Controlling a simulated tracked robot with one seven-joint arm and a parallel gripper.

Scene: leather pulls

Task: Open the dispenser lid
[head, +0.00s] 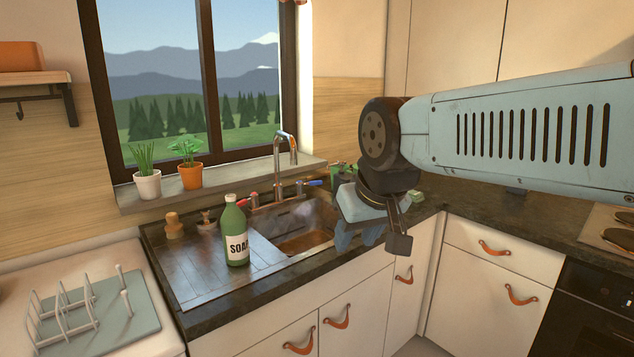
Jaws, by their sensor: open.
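A green bottle labelled "SOAP" (235,232) with a pale cap stands upright on the sink's drainboard, left of the basin. I cannot tell a separate dispenser or its lid for sure; a green object (342,174) at the back right of the sink is partly hidden behind my arm. My gripper (359,240) is open and points down near the sink's right front edge. It is well to the right of the bottle and apart from it. I see nothing held between its fingers.
The metal sink (199,276) has a tall tap (285,150) behind its basin. Two small wooden-coloured items (173,226) stand at its back left. Potted plants (147,184) are on the sill. A dish rack (80,310) is at lower left. Dark counter (465,205) runs right.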

